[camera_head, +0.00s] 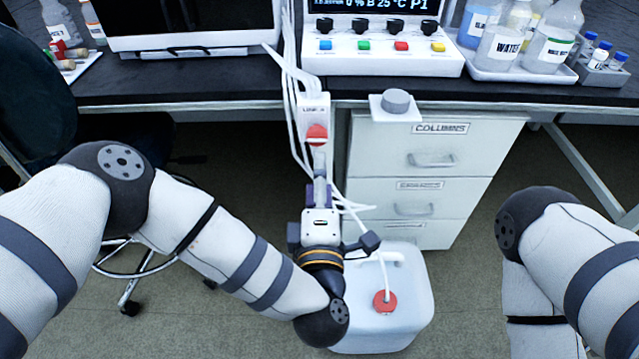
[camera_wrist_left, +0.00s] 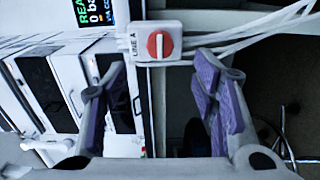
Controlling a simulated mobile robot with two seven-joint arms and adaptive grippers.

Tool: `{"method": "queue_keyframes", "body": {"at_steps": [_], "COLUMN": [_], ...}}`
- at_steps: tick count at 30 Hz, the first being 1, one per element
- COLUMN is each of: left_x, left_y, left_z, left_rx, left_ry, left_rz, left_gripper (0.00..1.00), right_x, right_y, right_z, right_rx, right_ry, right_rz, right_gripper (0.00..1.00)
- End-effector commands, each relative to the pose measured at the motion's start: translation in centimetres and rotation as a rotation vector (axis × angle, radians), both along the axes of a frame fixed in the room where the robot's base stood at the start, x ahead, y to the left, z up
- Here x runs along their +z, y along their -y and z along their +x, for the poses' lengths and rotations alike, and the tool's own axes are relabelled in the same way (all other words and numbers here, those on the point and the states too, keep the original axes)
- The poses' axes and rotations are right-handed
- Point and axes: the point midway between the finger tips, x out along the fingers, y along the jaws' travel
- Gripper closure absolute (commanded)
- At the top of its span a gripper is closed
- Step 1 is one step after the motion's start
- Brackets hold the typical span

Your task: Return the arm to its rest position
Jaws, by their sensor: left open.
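My left arm (camera_head: 225,240) reaches in from the left, its forearm ending below the bench front. My left gripper (camera_head: 318,190) points at the bench edge, just below the white LINE A valve box (camera_head: 312,104) with its red knob (camera_head: 317,133). In the left wrist view, the gripper (camera_wrist_left: 158,80) has its purple-padded fingers spread wide with nothing between the pads. The valve box (camera_wrist_left: 141,40) and its red knob (camera_wrist_left: 160,45) lie beyond the fingertips. My right arm (camera_head: 570,240) shows at the right; its gripper is out of view.
White tubes run down beside the valve. A drawer cabinet (camera_head: 480,135) stands right of the gripper. A white waste container (camera_head: 415,310) with a red cap (camera_head: 385,301) is on the floor below. Bottles stand in a tray (camera_head: 480,70) on the bench. A stool (camera_head: 125,290) is at left.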

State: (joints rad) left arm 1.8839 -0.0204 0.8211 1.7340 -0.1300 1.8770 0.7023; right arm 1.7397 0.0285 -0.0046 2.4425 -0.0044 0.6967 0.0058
Motion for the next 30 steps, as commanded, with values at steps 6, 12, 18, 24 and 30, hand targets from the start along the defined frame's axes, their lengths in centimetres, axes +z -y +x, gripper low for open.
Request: {"method": "queue_keyframes", "body": {"at_steps": [6, 12, 18, 24, 30], "left_x": [0.0, 0.0, -0.1, -7.0, -12.5], "left_y": [0.0, 0.0, 0.1, 0.0, -9.3], "left_z": [-1.9, -1.9, -2.0, -10.0, -26.2], "left_rx": [0.0, 0.0, -0.009, -0.397, -0.881], "left_ry": [-0.001, 0.0, -0.008, -0.356, -0.849], "left_rz": [0.001, 0.001, 0.01, 0.417, 0.871], "left_gripper": [0.46, 0.46, 0.46, 0.46, 0.46], "right_x": [0.0, 0.0, 0.1, 3.5, 7.5], "right_y": [0.0, 0.0, 0.0, 0.0, -0.1], "right_z": [0.0, 0.0, 0.1, 2.4, 5.8], "right_rx": [0.0, 0.0, 0.0, -0.003, -0.006], "right_ry": [0.0, 0.0, 0.002, 0.075, 0.184], "right_rz": [0.0, 0.0, 0.0, 0.0, 0.001], "right_gripper": [0.6, 0.6, 0.6, 0.6, 0.6]}}
